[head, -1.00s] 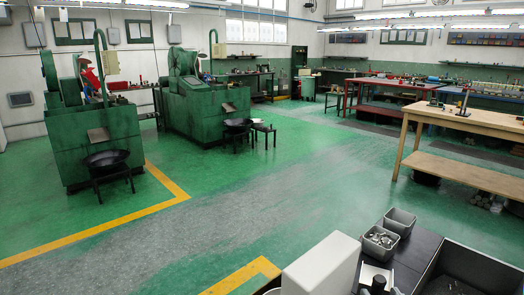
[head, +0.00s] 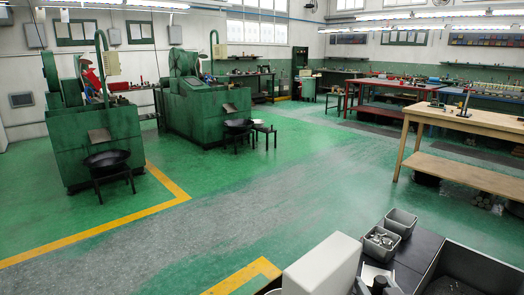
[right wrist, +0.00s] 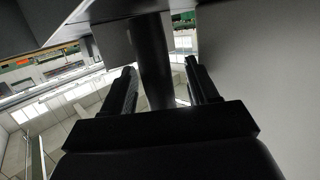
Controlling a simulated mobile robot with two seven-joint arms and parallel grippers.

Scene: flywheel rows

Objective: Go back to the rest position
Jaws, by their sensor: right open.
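My right gripper (head: 378,286) shows only in small part at the bottom edge of the head view, in front of the dark bench and beside a large pale block-like shape. In the right wrist view, my right gripper (right wrist: 161,66) has its two black fingers spread apart. A dark post-like shape stands behind the gap, and I see nothing held between the fingers. My left gripper is in neither view.
A dark bench (head: 413,262) at lower right bears two grey bins, the nearer one (head: 381,241) with metal parts and the farther one (head: 400,222). A wooden table (head: 462,176) stands at right. Green machines (head: 205,110) stand at left.

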